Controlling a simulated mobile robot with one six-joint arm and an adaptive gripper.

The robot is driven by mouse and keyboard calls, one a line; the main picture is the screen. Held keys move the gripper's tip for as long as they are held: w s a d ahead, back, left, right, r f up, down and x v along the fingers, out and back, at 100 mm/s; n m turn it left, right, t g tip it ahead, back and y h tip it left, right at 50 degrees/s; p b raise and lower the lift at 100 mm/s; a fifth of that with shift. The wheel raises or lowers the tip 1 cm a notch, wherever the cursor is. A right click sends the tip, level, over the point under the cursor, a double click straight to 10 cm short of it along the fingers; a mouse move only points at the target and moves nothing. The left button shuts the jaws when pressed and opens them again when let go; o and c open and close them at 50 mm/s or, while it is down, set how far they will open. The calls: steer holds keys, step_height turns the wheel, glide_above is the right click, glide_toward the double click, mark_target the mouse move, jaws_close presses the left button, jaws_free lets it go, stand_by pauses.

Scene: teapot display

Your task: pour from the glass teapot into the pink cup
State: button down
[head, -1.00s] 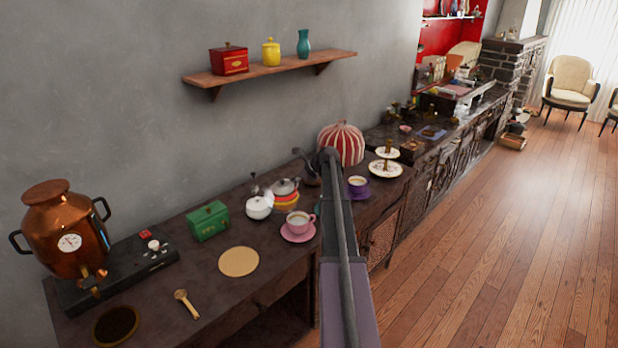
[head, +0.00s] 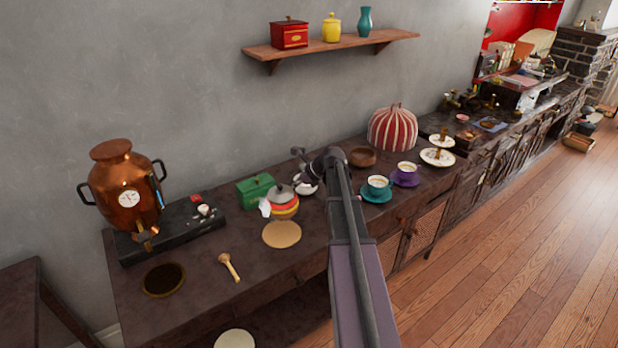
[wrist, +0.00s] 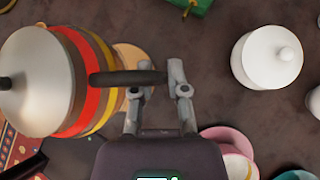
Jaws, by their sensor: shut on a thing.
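The teapot (head: 283,204) has red, orange and yellow bands and a grey lid. In the head view it appears in front of the green box, at the far edge of the round tan mat. In the wrist view the teapot (wrist: 45,85) fills the left side, its dark handle reaching right. My gripper (wrist: 158,80) is shut on that handle. The pink cup (wrist: 240,166) and its pink saucer (wrist: 228,138) show only partly at the lower right of the wrist view, behind my gripper body. My arm seems to hide the cup in the head view.
A white lidded pot (wrist: 266,58) stands right of my gripper. A green box (head: 255,190) is behind the teapot, the round tan mat (head: 282,236) in front. A teal cup (head: 378,184) and purple cup (head: 406,169) stand right of my arm. A copper urn (head: 125,185) stands left.

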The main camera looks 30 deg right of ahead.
steer(key=s+a+n, duration=0.1)
steer(key=s+a, duration=0.4)
steer(key=a, duration=0.4)
steer(key=s+a+n+g+y, duration=0.1)
steer(key=s+a, duration=0.4)
steer(key=a, duration=0.4)
steer(key=s+a+n, duration=0.1)
steer(key=s+a, duration=0.4)
steer(key=a, duration=0.4)
steer(key=shift+a+g+y, duration=0.15)
steer(key=shift+g+y, duration=0.15)
steer(key=shift+s, duration=0.15)
